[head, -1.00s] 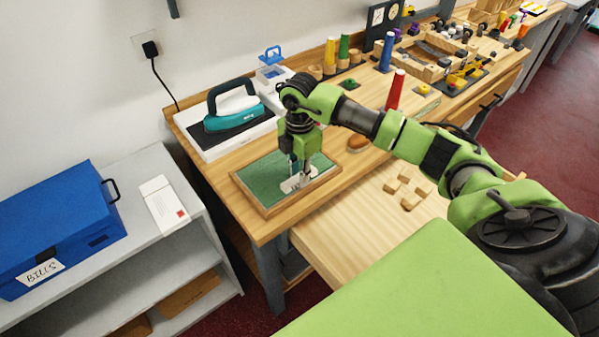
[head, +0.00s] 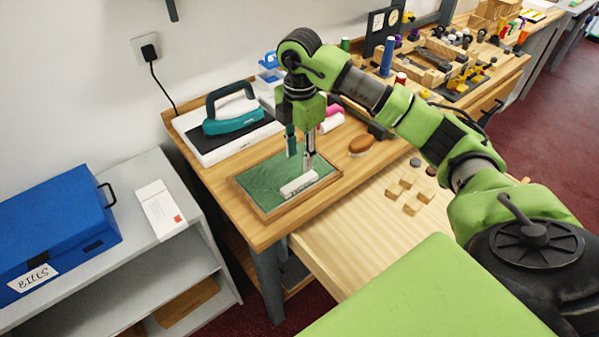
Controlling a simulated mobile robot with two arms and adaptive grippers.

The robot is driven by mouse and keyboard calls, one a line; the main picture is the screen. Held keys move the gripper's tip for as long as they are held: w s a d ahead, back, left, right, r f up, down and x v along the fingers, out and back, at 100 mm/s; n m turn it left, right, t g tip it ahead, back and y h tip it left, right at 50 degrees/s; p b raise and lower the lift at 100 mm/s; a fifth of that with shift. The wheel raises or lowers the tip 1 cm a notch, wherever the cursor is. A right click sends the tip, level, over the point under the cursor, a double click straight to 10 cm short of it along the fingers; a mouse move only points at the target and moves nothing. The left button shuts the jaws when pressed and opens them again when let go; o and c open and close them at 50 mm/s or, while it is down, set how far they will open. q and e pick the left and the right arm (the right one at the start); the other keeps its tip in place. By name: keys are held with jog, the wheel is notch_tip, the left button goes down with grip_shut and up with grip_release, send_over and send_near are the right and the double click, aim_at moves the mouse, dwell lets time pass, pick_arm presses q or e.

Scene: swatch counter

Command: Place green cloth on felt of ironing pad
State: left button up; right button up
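The ironing pad (head: 262,212) is a shallow wooden frame on the left end of the workbench. Its inside shows a flat green surface. I cannot tell where green felt ends and a green cloth begins. A small white piece with dark marks (head: 298,185) lies on the green near the front. My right gripper (head: 300,162) points down above the pad, its two fingertips apart, one looking teal and one silver-grey. It appears open, and no cloth clearly hangs from it. My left gripper is out of view.
A teal iron (head: 233,122) rests on a white stand (head: 204,154) behind the pad. A brown oval brush (head: 361,144) lies to the right. Small wooden blocks (head: 408,196) sit in the pulled-out drawer (head: 350,240). A blue box (head: 60,228) stands on the grey shelf at left.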

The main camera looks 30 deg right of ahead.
notch_tip(320, 180, up, 3)
jog(key=shift+r, duration=0.2)
jog(key=shift+f, duration=0.1)
dwell(0.4)
